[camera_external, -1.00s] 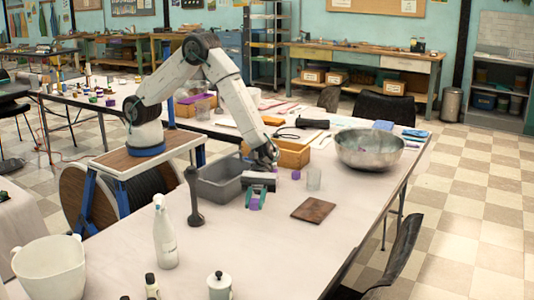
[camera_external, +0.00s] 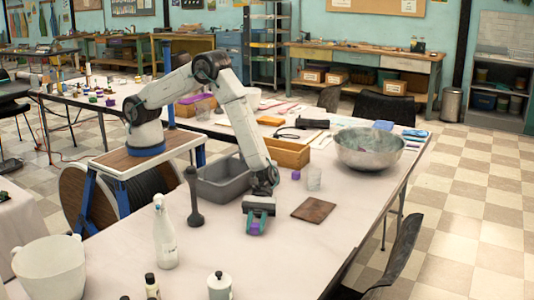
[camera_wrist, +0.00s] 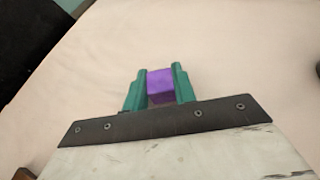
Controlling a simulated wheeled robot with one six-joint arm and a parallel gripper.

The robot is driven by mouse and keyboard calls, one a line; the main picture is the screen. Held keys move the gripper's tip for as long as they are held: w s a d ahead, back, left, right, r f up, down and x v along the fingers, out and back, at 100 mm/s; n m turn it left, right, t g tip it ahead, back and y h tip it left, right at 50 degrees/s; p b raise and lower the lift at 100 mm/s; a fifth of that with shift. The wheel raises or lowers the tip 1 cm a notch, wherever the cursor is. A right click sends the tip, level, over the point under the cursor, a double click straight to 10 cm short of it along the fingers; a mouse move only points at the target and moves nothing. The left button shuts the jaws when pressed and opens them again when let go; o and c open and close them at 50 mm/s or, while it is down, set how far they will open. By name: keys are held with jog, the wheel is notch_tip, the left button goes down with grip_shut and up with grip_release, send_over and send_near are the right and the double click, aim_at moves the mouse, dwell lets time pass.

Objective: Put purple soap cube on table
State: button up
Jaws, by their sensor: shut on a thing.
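The purple soap cube (camera_external: 255,227) is between the green fingers of my gripper (camera_external: 255,225), which is shut on it. It also shows in the wrist view as a purple block (camera_wrist: 160,86) between the two fingertips (camera_wrist: 160,82). The cube is over the white table (camera_external: 330,245), in front of the grey bin. I cannot tell whether the cube touches the table top.
A grey bin (camera_external: 222,187) and a dark pestle-like object (camera_external: 194,205) stand to the left. A brown square board (camera_external: 314,209) lies to the right, near a second purple cube (camera_external: 295,175), a clear glass (camera_external: 314,180) and a metal bowl (camera_external: 368,150). The table's front middle is clear.

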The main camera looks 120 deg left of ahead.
jog(key=o, duration=0.9)
jog(key=shift+o, duration=0.2)
jog(key=shift+r, duration=0.15)
jog(key=v, duration=1.1)
jog(key=shift+s+a+r, duration=0.2)
jog(key=shift+a, duration=0.1)
jog(key=s+d+r+m+g+y, duration=0.25)
jog(key=s+r+m, duration=0.35)
jog(key=s+r, duration=0.45)
jog(key=s+d+r+m+g+y, duration=0.1)
jog(key=s+r+m+g, duration=0.2)
jog(key=s+r+m, duration=0.7)
jog(key=s+a+r+m+y, duration=0.2)
jog(key=s+a+y, duration=0.1)
jog(key=s, duration=0.5)
jog(key=s+a+r+m+t+y, duration=0.1)
jog(key=s+a+r+m+y, duration=0.1)
jog(key=s, duration=0.6)
jog(key=s+a+r+m+t+y, duration=0.1)
jog(key=s+a+r+m+y, duration=0.1)
jog(key=s, duration=0.6)
jog(key=shift+a+r+y, duration=0.85)
jog(key=shift+a+y, duration=0.1)
jog(key=shift+a, duration=0.15)
